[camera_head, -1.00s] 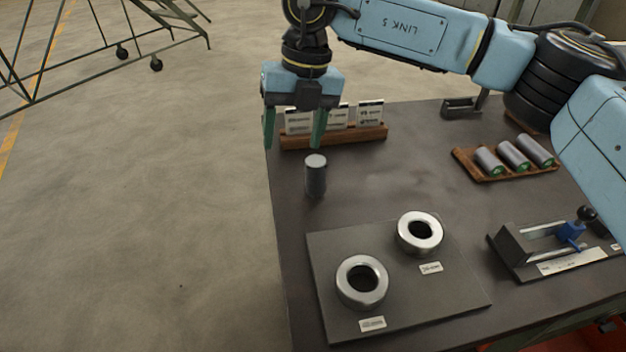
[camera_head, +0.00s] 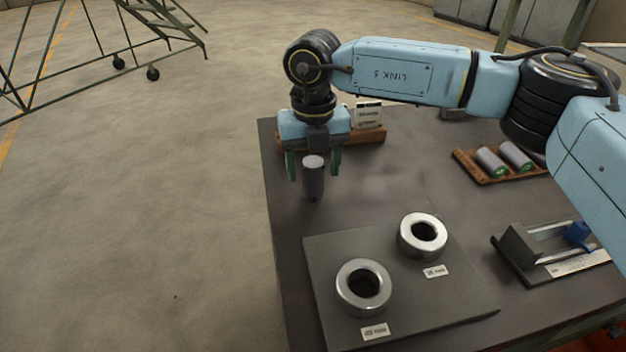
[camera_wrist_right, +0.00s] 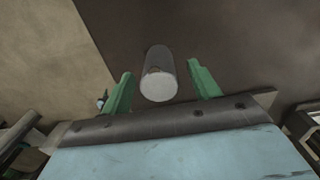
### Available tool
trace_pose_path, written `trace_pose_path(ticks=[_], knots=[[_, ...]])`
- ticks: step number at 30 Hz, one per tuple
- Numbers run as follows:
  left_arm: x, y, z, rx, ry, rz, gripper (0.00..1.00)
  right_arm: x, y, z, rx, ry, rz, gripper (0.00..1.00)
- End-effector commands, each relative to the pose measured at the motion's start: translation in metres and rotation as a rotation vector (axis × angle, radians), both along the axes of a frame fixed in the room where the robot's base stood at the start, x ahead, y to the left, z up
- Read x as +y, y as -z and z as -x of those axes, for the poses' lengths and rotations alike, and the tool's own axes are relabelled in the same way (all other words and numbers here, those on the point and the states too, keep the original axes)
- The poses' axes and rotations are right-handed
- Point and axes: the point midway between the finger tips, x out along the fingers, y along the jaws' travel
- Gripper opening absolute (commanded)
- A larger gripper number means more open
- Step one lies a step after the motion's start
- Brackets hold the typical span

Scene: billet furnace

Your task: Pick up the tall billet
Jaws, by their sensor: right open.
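The tall billet (camera_head: 313,180) is a grey cylinder standing upright on the dark table near its left edge. In the right wrist view the billet (camera_wrist_right: 159,76) shows between the two green fingers, with its pale end toward the camera. My right gripper (camera_head: 315,174) is open around or just behind the billet, one finger to each side. In the right wrist view there are gaps between the billet and both fingers of the right gripper (camera_wrist_right: 160,90). My left gripper is not in view.
A plate with two metal rings (camera_head: 363,287) (camera_head: 422,235) lies in front. A wooden tray (camera_head: 470,166) with grey cylinders is at right, above a vise-like fixture (camera_head: 520,247). A wooden card holder (camera_head: 370,136) stands behind the gripper. The table between is clear.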

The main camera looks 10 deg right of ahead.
Motion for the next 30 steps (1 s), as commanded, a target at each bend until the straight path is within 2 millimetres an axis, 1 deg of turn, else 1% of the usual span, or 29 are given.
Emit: trace_pose_path(ticks=[1,3,6,13,14,27,28,30], knots=[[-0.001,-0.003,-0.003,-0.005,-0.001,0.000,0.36,0.001,0.010,0.000,0.001,0.000,0.002,0.61],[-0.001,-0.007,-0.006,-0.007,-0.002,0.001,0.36,0.001,0.019,0.000,0.001,0.001,0.000,0.61],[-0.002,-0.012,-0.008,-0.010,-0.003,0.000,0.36,0.001,0.026,0.000,0.000,0.001,0.000,0.61],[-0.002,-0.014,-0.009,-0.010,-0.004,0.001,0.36,0.001,0.027,0.000,0.000,0.000,0.000,0.61],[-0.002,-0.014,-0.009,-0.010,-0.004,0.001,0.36,0.001,0.026,0.000,0.000,0.000,0.000,0.60],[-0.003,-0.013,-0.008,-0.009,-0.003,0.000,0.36,0.001,0.026,0.000,0.000,0.000,-0.001,0.03],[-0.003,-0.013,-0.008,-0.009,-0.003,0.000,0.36,0.001,0.026,0.000,0.000,-0.001,-0.001,0.00],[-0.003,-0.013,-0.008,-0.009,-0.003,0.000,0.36,0.001,0.026,0.000,0.000,-0.001,-0.001,0.00]])
